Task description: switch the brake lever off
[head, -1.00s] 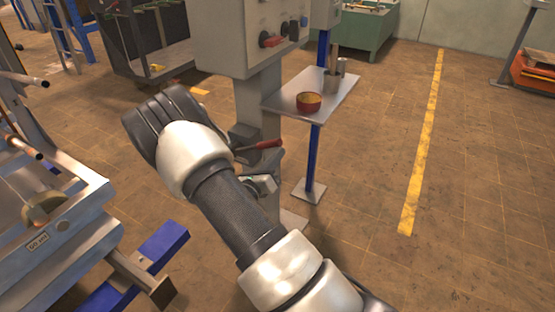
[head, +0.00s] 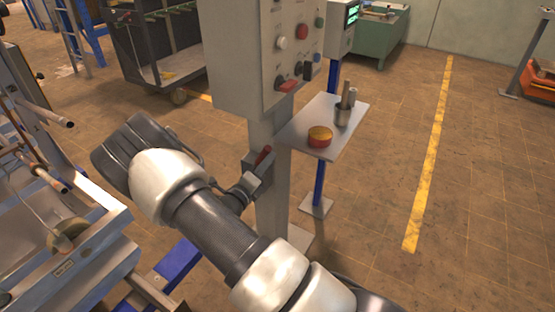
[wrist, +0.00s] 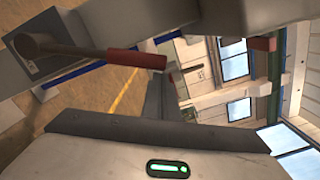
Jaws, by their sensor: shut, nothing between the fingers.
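The brake lever (head: 264,156) has a red grip and sits on a dark block on the side of the grey post. In the head view its red grip points up and looks foreshortened. In the wrist view the lever (wrist: 136,59) runs from its block at the upper left, with a dark shaft and the red grip towards the middle. My gripper (head: 250,184) is small in the head view, just below the lever. In the wrist view the dark fingers of my gripper (wrist: 157,100) are shut and empty, close to the red grip's end. Any contact cannot be told.
A control box (head: 238,60) with knobs and buttons tops the post. A metal machine frame (head: 90,240) stands at the left.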

